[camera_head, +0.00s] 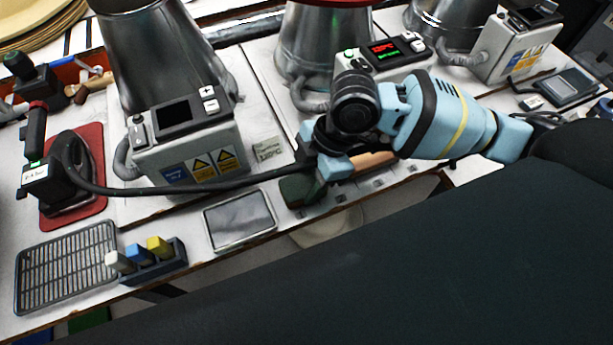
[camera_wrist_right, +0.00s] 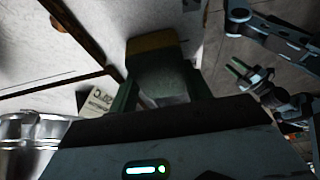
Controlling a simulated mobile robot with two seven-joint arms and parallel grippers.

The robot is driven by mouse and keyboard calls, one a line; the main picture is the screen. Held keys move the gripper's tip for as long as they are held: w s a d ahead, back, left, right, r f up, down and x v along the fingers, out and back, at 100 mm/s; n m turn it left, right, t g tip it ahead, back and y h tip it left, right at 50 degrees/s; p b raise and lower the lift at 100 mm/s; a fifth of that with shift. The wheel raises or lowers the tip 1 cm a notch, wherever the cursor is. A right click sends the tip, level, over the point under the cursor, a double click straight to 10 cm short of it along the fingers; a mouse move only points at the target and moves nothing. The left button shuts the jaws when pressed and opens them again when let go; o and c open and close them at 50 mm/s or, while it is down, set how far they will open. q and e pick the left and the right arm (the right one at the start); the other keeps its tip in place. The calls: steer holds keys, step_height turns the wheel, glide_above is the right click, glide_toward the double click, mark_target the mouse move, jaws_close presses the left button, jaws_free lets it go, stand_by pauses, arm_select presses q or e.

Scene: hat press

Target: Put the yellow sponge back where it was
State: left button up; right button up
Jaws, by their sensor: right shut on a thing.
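My right gripper (camera_head: 322,172) is pointing down at the bench front in the head view, in front of the middle machine. It is shut on a dark green block (camera_head: 298,190). In the right wrist view this block (camera_wrist_right: 165,78) has a yellow-brown band along its far edge; I cannot tell if it is a sponge. A yellow piece (camera_head: 158,247), possibly the yellow sponge, stands upright in a dark caddy (camera_head: 165,268) at the front left, beside a blue and a white piece.
A grey slotted rack (camera_head: 66,266) lies left of the caddy. A flat grey tray (camera_head: 240,219) lies right of it. A black iron-like tool (camera_head: 68,190) rests on a red pad. Metal hat machines (camera_head: 165,50) stand behind. A black cable crosses the bench towards my right gripper.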

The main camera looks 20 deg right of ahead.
steer(key=shift+f, duration=0.1)
arm_select(q)
steer(key=shift+w, duration=0.2)
arm_select(e)
steer(key=o, duration=0.9)
arm_select(q)
steer(key=shift+w+r+p, duration=0.15)
steer(key=shift+r+p, duration=0.5)
steer(key=shift+r, duration=0.15)
arm_select(e)
steer(key=shift+v, duration=6.1)
